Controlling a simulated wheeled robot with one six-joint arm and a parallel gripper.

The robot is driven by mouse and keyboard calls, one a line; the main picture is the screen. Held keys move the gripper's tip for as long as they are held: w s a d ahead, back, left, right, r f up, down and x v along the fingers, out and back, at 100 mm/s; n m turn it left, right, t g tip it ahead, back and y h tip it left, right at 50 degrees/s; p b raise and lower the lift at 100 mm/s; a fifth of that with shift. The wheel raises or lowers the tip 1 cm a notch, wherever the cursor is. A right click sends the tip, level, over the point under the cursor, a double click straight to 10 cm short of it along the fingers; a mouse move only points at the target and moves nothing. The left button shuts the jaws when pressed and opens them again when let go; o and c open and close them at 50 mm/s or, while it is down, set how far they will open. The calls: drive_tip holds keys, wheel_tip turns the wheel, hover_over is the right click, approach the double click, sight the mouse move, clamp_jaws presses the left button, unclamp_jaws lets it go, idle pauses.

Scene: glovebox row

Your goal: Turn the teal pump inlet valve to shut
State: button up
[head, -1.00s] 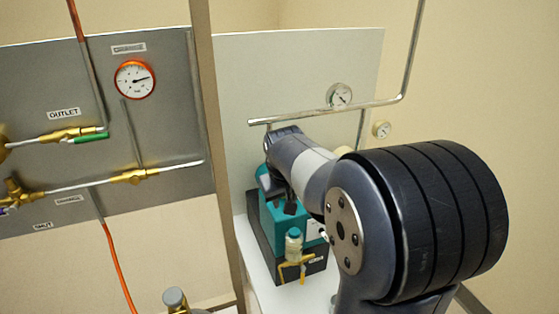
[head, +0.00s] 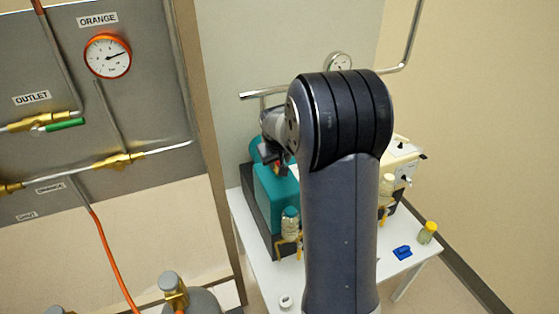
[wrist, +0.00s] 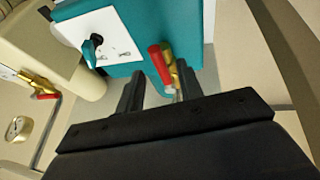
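The teal pump (wrist: 130,72) fills the top of the wrist view, with a white panel and black switch on it. Its inlet valve (wrist: 172,66) is brass with a red lever (wrist: 158,62). The lever looks roughly in line with the brass body. My gripper (wrist: 158,72) is open, one finger on each side of the valve and lever; I cannot tell whether either finger touches. In the head view the teal pump (head: 272,190) stands on a white table, and my gripper (head: 270,150) is above its back, mostly hidden by my arm. The valve is mostly hidden there.
A beige pump (head: 405,160) stands right of the teal one; another red-handled valve (wrist: 40,84) shows beside it. A blue item (head: 402,252) and yellow-capped jar (head: 428,232) lie on the white table (head: 350,290).

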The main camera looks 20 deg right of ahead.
drive_tip(key=shift+x, duration=0.8)
clamp_jaws()
